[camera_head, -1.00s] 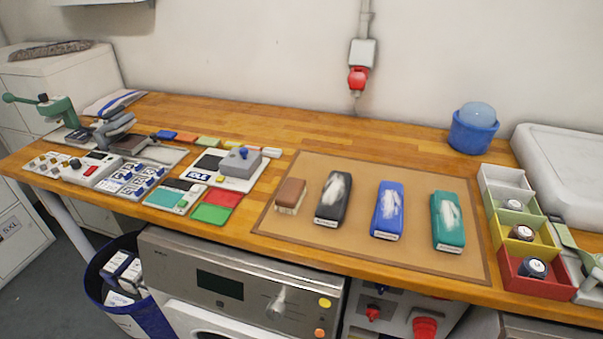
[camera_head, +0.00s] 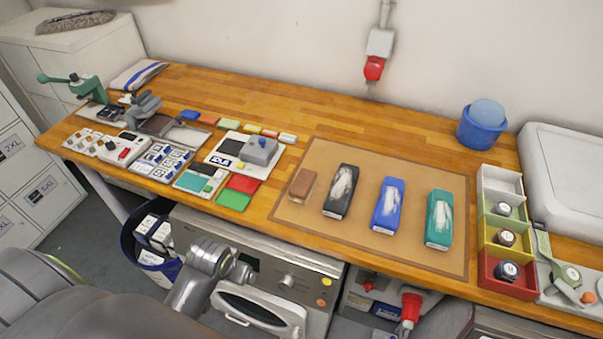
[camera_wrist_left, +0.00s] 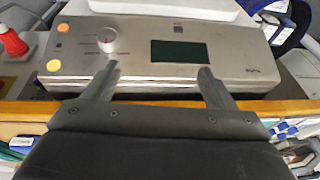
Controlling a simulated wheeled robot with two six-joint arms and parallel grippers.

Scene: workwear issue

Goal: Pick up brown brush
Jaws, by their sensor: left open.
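The brown brush (camera_head: 302,185) lies at the left end of a tan mat (camera_head: 325,225) on the wooden bench, its brown back facing up. It is not visible in the left wrist view. My left arm comes in at the lower left of the head view, in front of the bench and below its top. My left gripper (camera_wrist_left: 159,70) is open and empty in the wrist view, its two fingers apart in front of the machine's panel. It is not touching the brush. My right gripper is not in view.
Black (camera_head: 341,190), blue (camera_head: 387,204) and green (camera_head: 439,218) brushes lie in a row right of the brown one. A grey machine (camera_head: 262,280) stands under the bench edge.

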